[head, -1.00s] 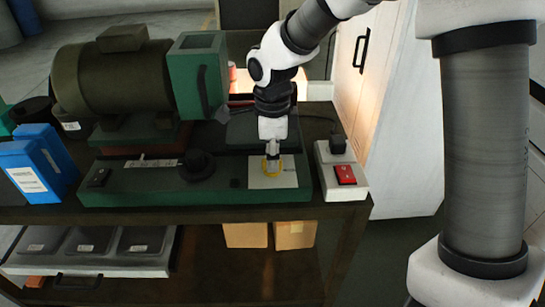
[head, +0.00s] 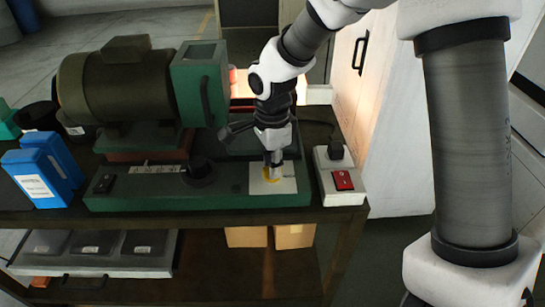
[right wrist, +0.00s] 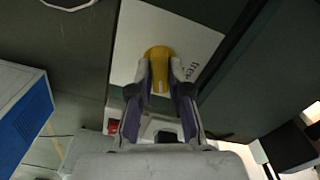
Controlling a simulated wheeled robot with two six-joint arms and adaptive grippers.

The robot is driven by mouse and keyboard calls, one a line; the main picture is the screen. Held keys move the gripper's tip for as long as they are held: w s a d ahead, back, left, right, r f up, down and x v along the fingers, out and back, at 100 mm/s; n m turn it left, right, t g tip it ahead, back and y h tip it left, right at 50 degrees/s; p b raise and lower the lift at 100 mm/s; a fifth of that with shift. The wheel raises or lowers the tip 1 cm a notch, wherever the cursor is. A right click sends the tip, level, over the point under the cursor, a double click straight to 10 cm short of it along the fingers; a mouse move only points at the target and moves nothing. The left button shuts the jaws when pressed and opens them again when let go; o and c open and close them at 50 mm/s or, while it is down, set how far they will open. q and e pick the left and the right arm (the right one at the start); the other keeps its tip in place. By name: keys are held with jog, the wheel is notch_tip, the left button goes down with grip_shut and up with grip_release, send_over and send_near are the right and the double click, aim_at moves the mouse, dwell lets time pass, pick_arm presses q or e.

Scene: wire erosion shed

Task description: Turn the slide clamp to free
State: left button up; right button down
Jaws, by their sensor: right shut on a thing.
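A line on the knob points down between the fingers. Small dark lettering, partly hidden, is on the white plate (right wrist: 140,28) right of the knob. My left gripper is not in view.
A green motor (head: 115,82) and housing (head: 200,85) stand behind the base. A black dial (head: 200,172) is left of the clamp. A white socket box (head: 341,196) with a red switch is close on the right. Blue boxes (head: 35,178) stand at the far left.

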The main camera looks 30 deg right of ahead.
jog(key=n+p, duration=0.2)
jog(key=n, duration=0.1)
jog(key=shift+s+n, duration=0.15)
jog(key=shift+n, duration=0.25)
jog(key=n+p, duration=0.2)
jog(key=n, duration=0.1)
jog(key=shift+n+p, duration=0.3)
jog(key=shift+p, duration=0.05)
jog(key=n+p, duration=0.2)
jog(key=n, duration=0.1)
jog(key=shift+n, duration=0.3)
jog(key=shift+f+n+p, duration=0.1)
jog(key=shift+n+p, duration=0.55)
jog(key=shift+n, duration=0.55)
jog(key=c, duration=1.1)
grip_release()
